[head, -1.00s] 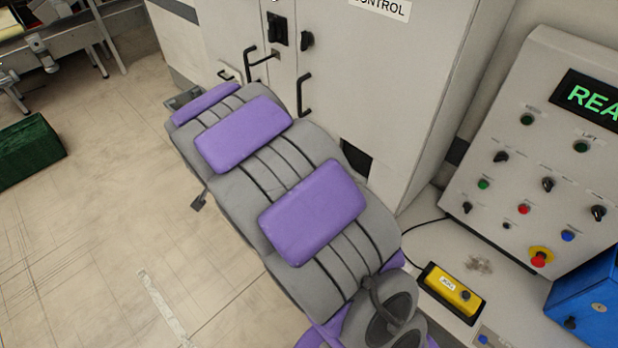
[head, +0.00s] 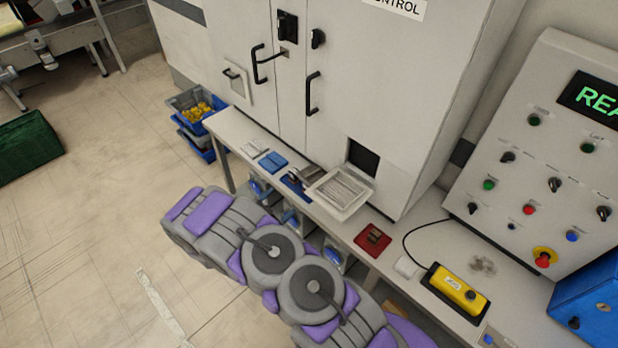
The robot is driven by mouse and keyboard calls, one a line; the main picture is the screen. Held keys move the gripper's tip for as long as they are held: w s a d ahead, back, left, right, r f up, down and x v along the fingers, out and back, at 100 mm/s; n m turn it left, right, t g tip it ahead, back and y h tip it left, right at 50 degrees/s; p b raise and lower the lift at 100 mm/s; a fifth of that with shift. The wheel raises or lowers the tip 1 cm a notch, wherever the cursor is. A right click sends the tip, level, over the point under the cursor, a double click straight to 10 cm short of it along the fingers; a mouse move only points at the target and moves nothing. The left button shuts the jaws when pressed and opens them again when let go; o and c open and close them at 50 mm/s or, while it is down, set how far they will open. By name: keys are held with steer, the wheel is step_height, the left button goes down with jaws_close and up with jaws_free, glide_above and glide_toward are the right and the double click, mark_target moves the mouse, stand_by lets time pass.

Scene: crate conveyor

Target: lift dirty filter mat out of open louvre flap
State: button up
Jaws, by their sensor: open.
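The open louvre flap (head: 357,207) hangs tilted outward from the cabinet's lower front, below a dark square opening (head: 362,157). A pale grey ribbed panel (head: 343,186) shows inside the flap's frame. I cannot tell whether it is the dirty filter mat or the flap's own slats. My purple and grey arm is folded across the lower middle of the head view, in front of the bench. Its far end points left, away from the flap. My gripper does not show.
The narrow bench (head: 235,128) holds a pale ribbed piece (head: 255,147), a blue piece (head: 272,162), a red tray (head: 364,245) and a yellow control box (head: 452,291). Blue bins (head: 190,103) stand at its left end. A control panel (head: 545,150) rises at right.

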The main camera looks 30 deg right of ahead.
steer(key=d, duration=0.4)
steer(key=b, duration=0.3)
glide_toward(313, 180)
steer(key=shift+h, duration=0.3)
steer(key=x, duration=0.5)
steer(key=shift+s+d+f, duration=0.25)
steer(key=shift+f, duration=0.05)
steer(key=shift+w+d+f+b, duration=0.1)
steer(key=shift+w+d+b, duration=0.5)
steer(key=shift+w, duration=0.25)
steer(key=shift+b+x, duration=0.35)
steer(key=shift+x, duration=0.9)
steer(key=shift+w+d, duration=0.1)
steer(key=shift+d, duration=0.35)
steer(key=shift+a, duration=0.4)
steer(key=c, duration=0.5)
steer(key=shift+d, duration=0.2)
steer(key=c, duration=0.6)
